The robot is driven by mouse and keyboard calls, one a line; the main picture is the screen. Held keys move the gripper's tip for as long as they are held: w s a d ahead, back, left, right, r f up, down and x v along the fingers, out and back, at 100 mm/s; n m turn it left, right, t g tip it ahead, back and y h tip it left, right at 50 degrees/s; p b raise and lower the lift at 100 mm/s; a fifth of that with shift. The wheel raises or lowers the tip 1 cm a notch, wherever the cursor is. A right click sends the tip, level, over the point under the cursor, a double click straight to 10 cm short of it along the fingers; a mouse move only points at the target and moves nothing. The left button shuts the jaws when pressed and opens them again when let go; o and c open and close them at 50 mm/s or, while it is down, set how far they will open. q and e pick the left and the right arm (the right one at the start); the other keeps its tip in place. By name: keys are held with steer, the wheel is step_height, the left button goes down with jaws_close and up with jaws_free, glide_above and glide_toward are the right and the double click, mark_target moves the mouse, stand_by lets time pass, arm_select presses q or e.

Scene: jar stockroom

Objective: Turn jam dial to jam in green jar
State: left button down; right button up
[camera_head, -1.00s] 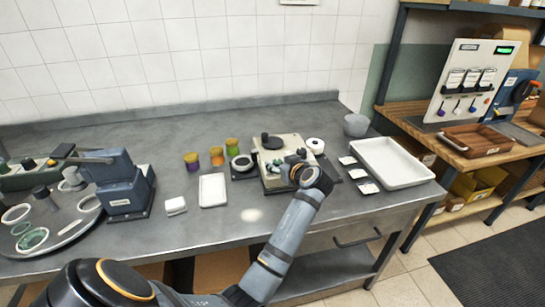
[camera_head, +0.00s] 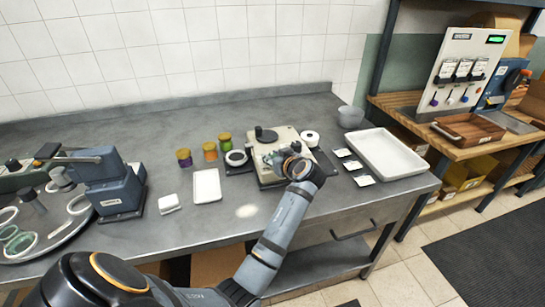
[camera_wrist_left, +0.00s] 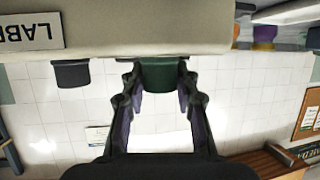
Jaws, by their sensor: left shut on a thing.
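The cream label machine (camera_head: 284,144) stands on the grey bench, with a black knob (camera_head: 265,134) on top. In the left wrist view, which is upside down, a dark green dial (camera_wrist_left: 160,76) sticks out from the machine's cream face (camera_wrist_left: 150,40). My left gripper (camera_head: 290,163) is at the machine's front, and its fingers are shut on the sides of this dark green dial. A dark grey knob (camera_wrist_left: 71,74) sits beside it, apart from the fingers. The green jar (camera_head: 225,144) stands upright left of the machine. The dial's markings are not visible. My right gripper is not in view.
An orange jar (camera_head: 209,152) and a purple jar (camera_head: 184,159) stand beside the green jar. A white tray (camera_head: 206,185) lies in front of them. A large white tray (camera_head: 387,155) and several white cards lie right of the machine. A blue device (camera_head: 112,186) stands at left.

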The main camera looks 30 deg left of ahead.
arm_select(q)
steer(key=shift+s+r+m+t+h+p, duration=0.15)
steer(key=shift+m+t+h+p, duration=0.3)
steer(key=shift+m+t+p, duration=0.25)
steer(key=shift+w+r+m+t+h+p, duration=0.1)
steer(key=shift+m+t+h+p, duration=0.45)
steer(key=shift+m, duration=0.25)
steer(key=m+t+h+p, duration=0.3)
steer(key=m+p, duration=0.1)
steer(key=shift+h+p, duration=0.3)
steer(key=shift+h, duration=0.1)
steer(key=m+t+h+p, duration=0.1)
steer(key=m+h+p, duration=0.1)
steer(key=shift+f+h+p, duration=0.1)
steer(key=shift+h+p, duration=0.3)
steer(key=shift+m, duration=0.4)
steer(key=shift+f, duration=0.1)
